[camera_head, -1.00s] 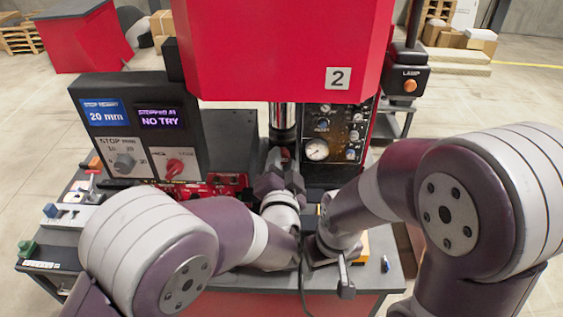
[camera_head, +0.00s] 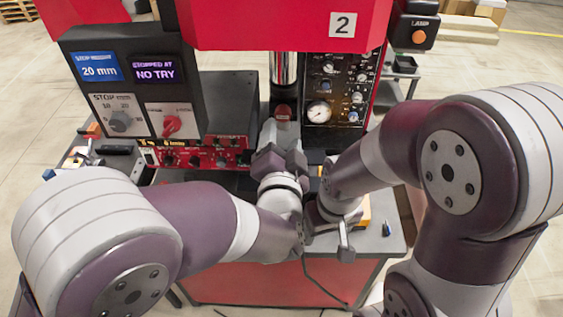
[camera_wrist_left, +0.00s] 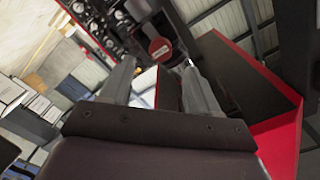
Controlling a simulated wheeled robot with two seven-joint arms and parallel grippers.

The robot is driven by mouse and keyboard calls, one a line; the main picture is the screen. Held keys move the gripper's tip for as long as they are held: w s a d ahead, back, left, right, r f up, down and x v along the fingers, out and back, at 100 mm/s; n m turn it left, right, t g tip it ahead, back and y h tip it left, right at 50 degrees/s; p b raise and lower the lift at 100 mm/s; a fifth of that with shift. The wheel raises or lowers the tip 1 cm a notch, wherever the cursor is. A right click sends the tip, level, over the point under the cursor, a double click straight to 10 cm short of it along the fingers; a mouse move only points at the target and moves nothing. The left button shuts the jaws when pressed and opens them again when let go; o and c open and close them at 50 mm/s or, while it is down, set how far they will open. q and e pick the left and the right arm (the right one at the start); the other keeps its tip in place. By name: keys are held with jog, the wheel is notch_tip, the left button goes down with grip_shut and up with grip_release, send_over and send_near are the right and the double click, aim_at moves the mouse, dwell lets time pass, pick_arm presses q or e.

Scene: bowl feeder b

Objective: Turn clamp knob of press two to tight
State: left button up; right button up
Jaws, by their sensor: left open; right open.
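Press two is the red machine with the "2" plate (camera_head: 342,25). A red knob-like piece (camera_head: 283,112) shows under its ram, and a red round-headed piece (camera_wrist_left: 158,48) also shows in the left wrist view, beyond the fingertips. I cannot tell for certain that it is the clamp knob. My left gripper (camera_head: 280,135) is open in front of and below it. In the left wrist view the fingers (camera_wrist_left: 155,75) are apart, with nothing held. My right gripper (camera_head: 327,235) is low over the table's front, partly hidden by its own wrist.
A control box at left has a stop dial (camera_head: 120,122) and a red switch (camera_head: 172,125); its screen reads "STOPPED AT NO TRY". A gauge panel (camera_head: 322,112) stands right of the ram. A yellow block (camera_head: 363,212) and a small blue item (camera_head: 386,229) lie at the table's right front.

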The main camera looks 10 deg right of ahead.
pick_arm(q)
jog(key=b+v, duration=0.1)
jog(key=v, duration=0.5)
jog(key=shift+s, duration=0.35)
pick_arm(e)
notch_tip(320, 180, down, 2)
jog(key=shift+f, duration=0.1)
pick_arm(q)
jog(key=shift+a, duration=0.2)
pick_arm(e)
jog(key=shift+s, duration=0.1)
